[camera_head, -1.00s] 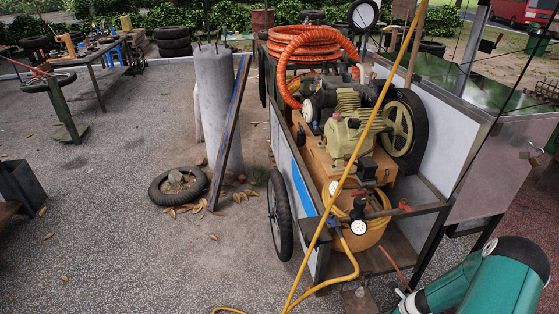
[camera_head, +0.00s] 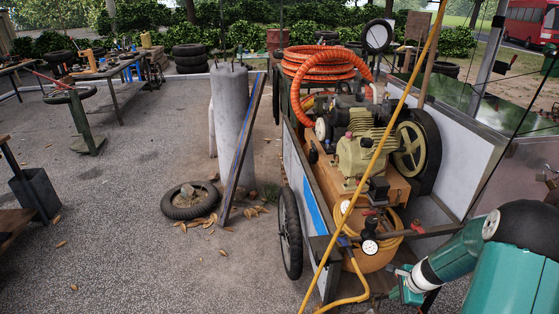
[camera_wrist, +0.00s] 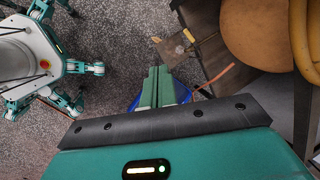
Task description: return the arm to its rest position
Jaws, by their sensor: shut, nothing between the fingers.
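My gripper (camera_wrist: 158,88) shows in the wrist view with its two green fingers closed together and nothing between them. It points down toward the grey gravel ground. In the head view my teal arm comes in from the lower right, bent at a black joint, and its end (camera_head: 398,290) is beside the front of the compressor cart (camera_head: 322,225). The fingertips are hard to make out there. The cart's orange tank (camera_head: 372,258) also shows in the wrist view (camera_wrist: 255,32), to the right of the gripper. My own white body and teal legs show at the left of the wrist view.
The cart carries a compressor (camera_head: 365,150) and a coiled orange hose (camera_head: 318,62). A yellow hose (camera_head: 385,135) crosses in front of it. Open gravel lies further left.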

